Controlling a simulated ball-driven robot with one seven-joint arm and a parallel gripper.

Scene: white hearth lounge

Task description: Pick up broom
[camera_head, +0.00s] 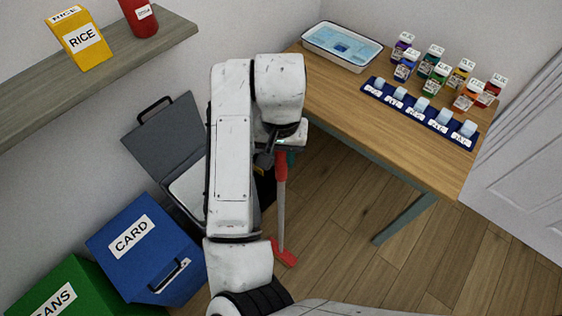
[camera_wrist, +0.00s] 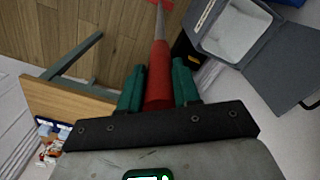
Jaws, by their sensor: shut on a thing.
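The broom (camera_head: 281,212) has a red grip, a pale grey shaft and a red lower end near the floor. It hangs close to upright to the right of my arm in the head view. In the wrist view, the broom's red grip (camera_wrist: 159,75) lies between the two green fingers of my gripper (camera_wrist: 158,88). My gripper is shut on this grip. In the head view the fingers are mostly hidden by my arm. I cannot tell whether the broom's lower end touches the floor.
A wooden table (camera_head: 335,85) stands at right with a white basin (camera_head: 342,46), several small bottles and a blue rack (camera_head: 420,112). At left are a grey open-lidded bin (camera_head: 165,135), a blue CARD bin (camera_head: 150,250), a green bin (camera_head: 70,290) and a wall shelf (camera_head: 100,75).

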